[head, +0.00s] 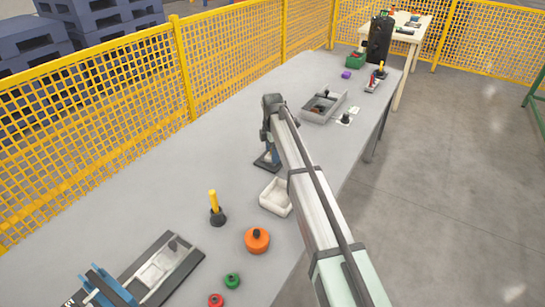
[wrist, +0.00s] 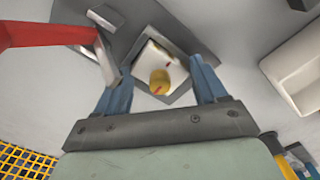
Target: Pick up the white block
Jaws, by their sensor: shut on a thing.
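In the wrist view, the white block (wrist: 152,54) sits between the two blue fingers of my gripper (wrist: 161,66). A round yellow piece with small red marks covers part of the block's near side. My gripper is shut on the block. Dark grey flat surfaces lie around and beneath it; whether the block still touches them I cannot tell. In the head view, my gripper (head: 268,157) points down low over a dark base (head: 262,163) on the grey table, and my arm hides the block.
A red lever (wrist: 45,36) with a grey end reaches close to the left finger. A white tray (head: 275,208) stands near my gripper. A yellow peg in a black holder (head: 217,214) and an orange round part (head: 257,241) stand nearer. Yellow mesh fencing (head: 100,110) runs along the left.

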